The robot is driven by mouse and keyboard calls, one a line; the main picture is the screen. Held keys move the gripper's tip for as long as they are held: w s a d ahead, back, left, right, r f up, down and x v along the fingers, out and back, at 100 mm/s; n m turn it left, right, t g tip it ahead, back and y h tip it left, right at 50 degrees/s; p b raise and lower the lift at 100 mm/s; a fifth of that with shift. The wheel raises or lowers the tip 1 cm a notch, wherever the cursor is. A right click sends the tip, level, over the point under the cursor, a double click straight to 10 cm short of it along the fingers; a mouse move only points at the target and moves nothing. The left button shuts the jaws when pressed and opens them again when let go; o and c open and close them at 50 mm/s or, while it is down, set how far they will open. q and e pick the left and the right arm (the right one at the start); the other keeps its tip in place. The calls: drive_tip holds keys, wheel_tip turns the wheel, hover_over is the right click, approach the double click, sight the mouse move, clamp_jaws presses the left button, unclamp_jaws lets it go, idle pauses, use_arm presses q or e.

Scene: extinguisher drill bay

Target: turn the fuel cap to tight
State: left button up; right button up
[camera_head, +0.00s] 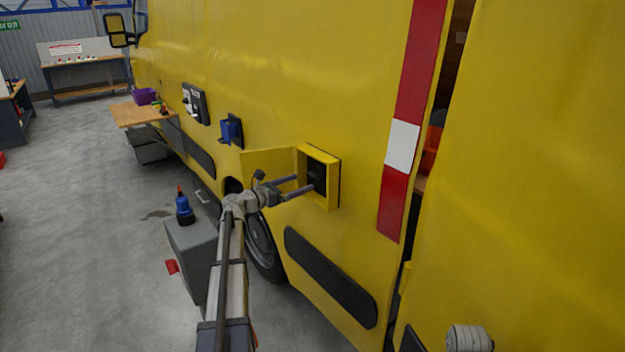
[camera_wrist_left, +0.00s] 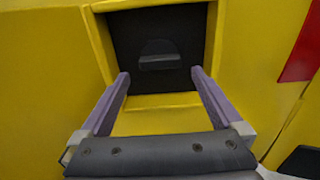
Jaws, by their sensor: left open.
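The fuel cap (camera_wrist_left: 158,60) is a dark round cap with a raised grip bar, which looks level in the left wrist view. It sits at the back of a dark recess in a yellow filler box (camera_head: 334,160) on the van's side. Its flap (camera_head: 268,160) stands open to the left. My left gripper (camera_head: 304,183) points into the box's mouth with jaws apart. In the left wrist view its purple fingers (camera_wrist_left: 160,76) lie left and right of the cap, nearer the camera and apart from it. Any tight mark on the cap is too dark to read.
The yellow van (camera_head: 290,80) fills the right side. A grey cabinet (camera_head: 193,250) with a blue-topped item (camera_head: 184,208) stands left of my left arm. A blue holder (camera_head: 230,130) and a switch panel (camera_head: 196,103) are on the van. The floor at left is largely clear.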

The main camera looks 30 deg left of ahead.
sight(312, 178)
use_arm(q)
drive_tip(key=shift+x, duration=2.8)
drive_tip(key=c, duration=1.2)
